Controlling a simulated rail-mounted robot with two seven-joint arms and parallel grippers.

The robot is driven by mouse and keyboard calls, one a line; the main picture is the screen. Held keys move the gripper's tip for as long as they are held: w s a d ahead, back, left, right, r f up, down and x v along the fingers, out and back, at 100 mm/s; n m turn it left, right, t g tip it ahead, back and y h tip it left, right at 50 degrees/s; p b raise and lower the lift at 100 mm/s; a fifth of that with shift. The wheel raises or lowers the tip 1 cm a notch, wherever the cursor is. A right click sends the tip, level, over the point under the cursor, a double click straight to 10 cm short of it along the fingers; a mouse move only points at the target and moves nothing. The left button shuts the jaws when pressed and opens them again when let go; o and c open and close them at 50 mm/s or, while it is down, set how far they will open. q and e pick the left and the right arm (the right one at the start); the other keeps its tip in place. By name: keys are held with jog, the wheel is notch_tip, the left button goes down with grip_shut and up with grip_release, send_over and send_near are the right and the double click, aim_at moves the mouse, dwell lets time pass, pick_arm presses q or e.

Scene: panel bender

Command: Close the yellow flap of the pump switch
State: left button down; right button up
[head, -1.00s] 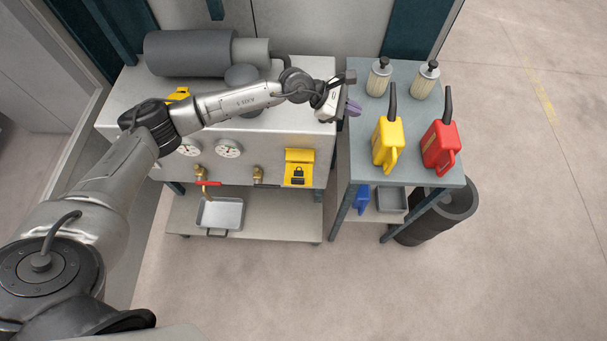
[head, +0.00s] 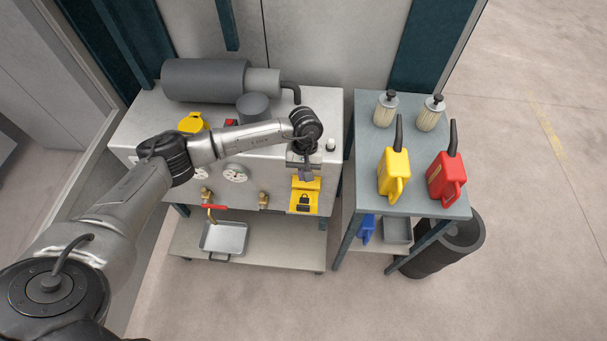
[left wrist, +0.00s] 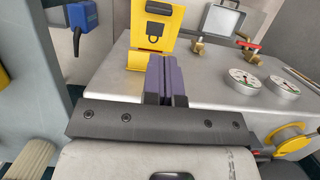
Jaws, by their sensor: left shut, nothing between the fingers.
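The pump switch's yellow flap (head: 304,203) bears a black padlock mark and sits at the right end of the grey unit's front face. Above it is the yellow switch housing (head: 308,184), partly hidden by my left gripper (head: 306,176). In the left wrist view the flap (left wrist: 157,24) stands out beyond the housing (left wrist: 137,61). My left gripper's purple fingers (left wrist: 167,78) are shut and empty, overlapping the housing's edge in that view. Whether they touch it I cannot tell. My right gripper is out of view.
Gauges (head: 235,172) and brass valves (head: 264,200) line the unit's front to the left. A metal tray (head: 224,238) sits on the shelf below. A side table (head: 430,207) with yellow and red cans stands at right, across a narrow gap.

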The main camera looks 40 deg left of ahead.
pick_arm(q)
jog(key=p, duration=0.1)
send_over(303, 200)
jog(key=s+d, duration=0.2)
jog(key=x, duration=0.3)
jog(key=w+a+x, duration=0.1)
jog(key=x, duration=0.3)
jog(key=w+x, duration=0.1)
jog(key=x, duration=0.2)
jog(key=shift+s+a+f, duration=0.1)
jog(key=shift+a+f, duration=0.2)
jog(key=shift+f, duration=0.3)
jog(key=shift+f, duration=0.1)
